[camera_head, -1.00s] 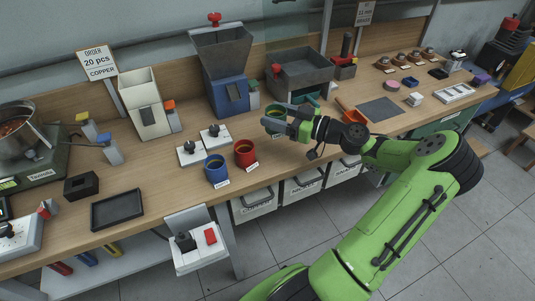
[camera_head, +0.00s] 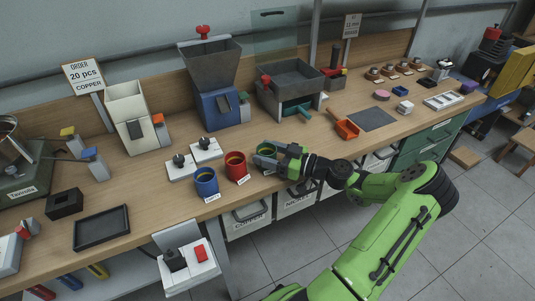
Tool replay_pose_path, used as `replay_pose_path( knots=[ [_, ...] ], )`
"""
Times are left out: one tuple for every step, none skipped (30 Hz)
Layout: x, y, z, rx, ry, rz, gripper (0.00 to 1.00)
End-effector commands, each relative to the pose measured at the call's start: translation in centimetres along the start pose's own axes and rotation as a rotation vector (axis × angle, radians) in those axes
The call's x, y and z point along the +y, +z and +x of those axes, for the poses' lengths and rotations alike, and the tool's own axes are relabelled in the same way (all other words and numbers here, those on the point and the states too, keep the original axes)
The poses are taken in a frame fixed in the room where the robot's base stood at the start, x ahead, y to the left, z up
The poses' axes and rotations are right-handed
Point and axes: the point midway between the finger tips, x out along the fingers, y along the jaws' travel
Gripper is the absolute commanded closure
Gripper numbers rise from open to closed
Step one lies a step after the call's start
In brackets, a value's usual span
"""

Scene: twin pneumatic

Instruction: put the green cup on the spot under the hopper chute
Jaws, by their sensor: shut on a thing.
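The green cup (camera_head: 266,149) is between the fingers of my gripper (camera_head: 264,158), just right of the red cup. My gripper is shut on it, and the fingers hide part of its side. I cannot tell whether its base touches the bench. The hopper (camera_head: 214,64) with a grey funnel and red knob stands on a blue body (camera_head: 222,108) behind and left of the cup. A dark chute-like plate (camera_head: 225,103) is on its front. I see no clearly marked spot below it.
The red cup (camera_head: 236,167) and blue cup (camera_head: 206,183) stand left of my gripper near the front edge. Two switch boxes (camera_head: 181,167) (camera_head: 206,149) stand behind them. A cream hopper (camera_head: 129,112) is further left. Bare bench (camera_head: 250,132) lies before the blue hopper.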

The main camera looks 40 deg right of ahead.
Motion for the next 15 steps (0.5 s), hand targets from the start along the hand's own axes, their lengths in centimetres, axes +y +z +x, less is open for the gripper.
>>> replay_pose_path(
  knots=[
    [0.0,0.3,0.01,0.0,0.0,0.0,0.73],
    [0.0,0.22,0.01,0.0,0.0,0.0,0.34],
    [0.0,0.17,0.01,0.0,0.0,0.0,0.28],
    [0.0,0.16,0.01,0.0,0.0,0.0,0.24],
    [0.0,0.15,0.01,0.0,0.0,0.0,0.19],
    [0.0,0.14,0.01,0.0,0.0,0.0,0.13],
    [0.0,0.13,0.01,0.0,0.0,0.0,0.13],
    [0.0,0.13,0.01,0.0,0.0,0.0,0.13],
    [0.0,0.13,0.01,0.0,0.0,0.0,0.13],
    [0.0,0.13,0.01,0.0,0.0,0.0,0.13],
    [0.0,0.13,0.01,0.0,0.0,0.0,0.13],
    [0.0,0.13,0.01,0.0,0.0,0.001,0.13],
    [0.0,0.13,0.01,0.0,0.0,0.001,0.13],
    [0.0,0.11,0.0,0.0,0.0,0.001,0.13],
    [0.0,0.06,0.0,0.001,0.0,0.002,0.13]
  ],
)
